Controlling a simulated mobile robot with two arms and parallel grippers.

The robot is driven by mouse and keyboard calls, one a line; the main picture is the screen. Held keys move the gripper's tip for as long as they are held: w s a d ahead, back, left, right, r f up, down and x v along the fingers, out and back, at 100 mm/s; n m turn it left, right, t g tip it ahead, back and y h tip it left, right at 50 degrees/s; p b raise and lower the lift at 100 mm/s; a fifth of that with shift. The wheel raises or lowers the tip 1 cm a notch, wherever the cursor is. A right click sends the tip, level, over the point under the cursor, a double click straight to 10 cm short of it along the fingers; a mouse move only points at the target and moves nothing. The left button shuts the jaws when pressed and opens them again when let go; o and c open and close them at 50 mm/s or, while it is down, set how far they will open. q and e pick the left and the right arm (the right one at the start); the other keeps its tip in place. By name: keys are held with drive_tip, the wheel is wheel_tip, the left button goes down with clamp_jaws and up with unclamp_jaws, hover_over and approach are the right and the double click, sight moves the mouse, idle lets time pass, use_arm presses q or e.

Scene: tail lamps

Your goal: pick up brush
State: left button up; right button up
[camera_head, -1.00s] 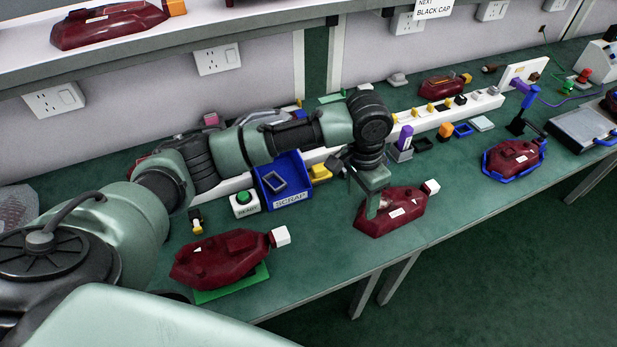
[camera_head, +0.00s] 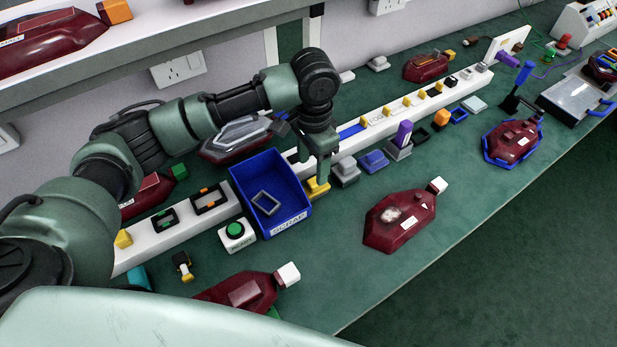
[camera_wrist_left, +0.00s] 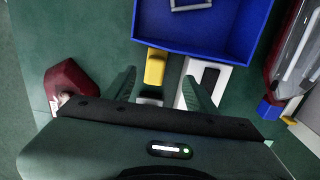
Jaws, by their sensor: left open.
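My left gripper (camera_head: 322,172) points down beside the blue bin, above a small yellow piece (camera_head: 317,189) on the green bench. In the left wrist view its fingers (camera_wrist_left: 160,90) are apart, with nothing held between them. The yellow piece (camera_wrist_left: 155,67) shows just beyond the fingertips, and a grey part (camera_wrist_left: 150,96) lies nearer the palm, partly hidden. I cannot tell for certain whether the yellow piece is the brush. The blue bin (camera_head: 238,183), labelled SCRAP, holds a grey frame. My right gripper is not in view.
A white rail (camera_head: 365,140) runs behind the gripper. A grey block (camera_head: 345,172) stands close on its right. Dark red lamps (camera_head: 400,218) lie on the bench, one in a blue cradle (camera_head: 513,143). A green button box (camera_head: 236,234) stands in front of the bin. The front bench is partly clear.

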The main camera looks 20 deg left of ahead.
sight(316, 187)
use_arm(q)
drive_tip(key=f, duration=0.1)
drive_tip(key=d+f, duration=0.1)
drive_tip(key=f, duration=0.1)
drive_tip(key=shift+s, duration=0.15)
drive_tip(key=f, duration=0.3)
drive_tip(key=shift+w+f, duration=0.15)
drive_tip(key=shift+w, duration=0.05)
drive_tip(key=shift+f, duration=0.1)
clamp_jaws()
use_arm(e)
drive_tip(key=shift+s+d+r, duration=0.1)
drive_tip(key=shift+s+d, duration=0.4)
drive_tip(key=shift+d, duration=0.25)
